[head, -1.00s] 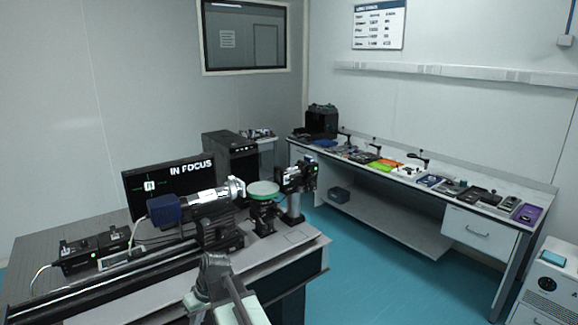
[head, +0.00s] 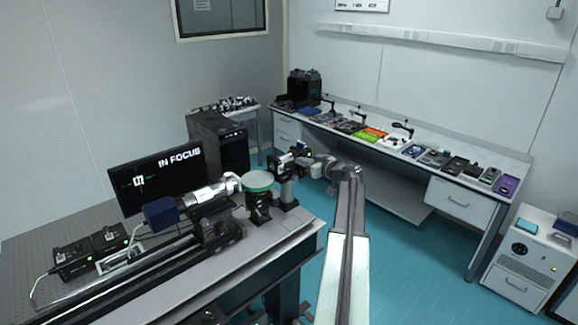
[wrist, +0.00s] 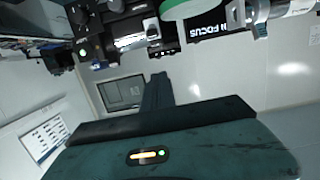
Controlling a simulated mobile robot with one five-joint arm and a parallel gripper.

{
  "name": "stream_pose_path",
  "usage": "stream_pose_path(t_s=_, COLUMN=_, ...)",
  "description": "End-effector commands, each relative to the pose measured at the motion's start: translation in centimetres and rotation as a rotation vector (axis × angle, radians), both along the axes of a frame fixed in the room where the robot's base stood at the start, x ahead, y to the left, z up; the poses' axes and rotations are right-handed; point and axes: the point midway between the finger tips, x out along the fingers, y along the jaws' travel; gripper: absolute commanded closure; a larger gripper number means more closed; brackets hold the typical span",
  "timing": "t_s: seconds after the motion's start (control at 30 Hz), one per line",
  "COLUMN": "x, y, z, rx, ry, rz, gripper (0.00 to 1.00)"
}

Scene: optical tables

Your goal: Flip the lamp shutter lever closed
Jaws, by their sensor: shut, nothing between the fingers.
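The black lamp unit (head: 285,168) stands on a post at the right end of the optical table in the head view. Black hardware of the bench setup (wrist: 128,40) hangs upside down at the top of the wrist view. I cannot make out the shutter lever for certain in either view. My gripper (head: 313,166) is just right of the lamp unit, close to it; I cannot tell whether they touch. In the wrist view my gripper (wrist: 158,84) shows as narrow dark fingers together, shut and empty.
Left of the lamp unit are a green-rimmed round stage (head: 258,181) and a white barrel with a blue camera (head: 163,213) on a rail. A monitor (head: 158,180) reading "IN FOCUS" stands behind. A long side bench (head: 425,171) holds many small items. Blue floor (head: 400,260) is clear.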

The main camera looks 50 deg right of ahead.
Motion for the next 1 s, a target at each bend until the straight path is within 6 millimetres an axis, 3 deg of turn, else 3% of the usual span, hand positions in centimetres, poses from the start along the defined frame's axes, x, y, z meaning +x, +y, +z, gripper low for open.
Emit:
stream_pose_path(t_s=0.27, x=1.3, y=-0.4, z=-0.4, rx=0.000, ry=0.001, rz=-0.003, gripper=1.00)
stream_pose_path(t_s=0.7, x=10.0, y=-1.1, z=-2.2, rx=0.001, ry=0.002, rz=-0.003, gripper=1.00)
stream_pose_path(t_s=0.8, x=8.2, y=-0.8, z=-4.7, rx=0.001, ry=0.002, rz=-0.006, gripper=1.00)
stream_pose_path(t_s=1.0, x=7.4, y=-0.9, z=-5.6, rx=0.001, ry=0.001, rz=-0.006, gripper=1.00)
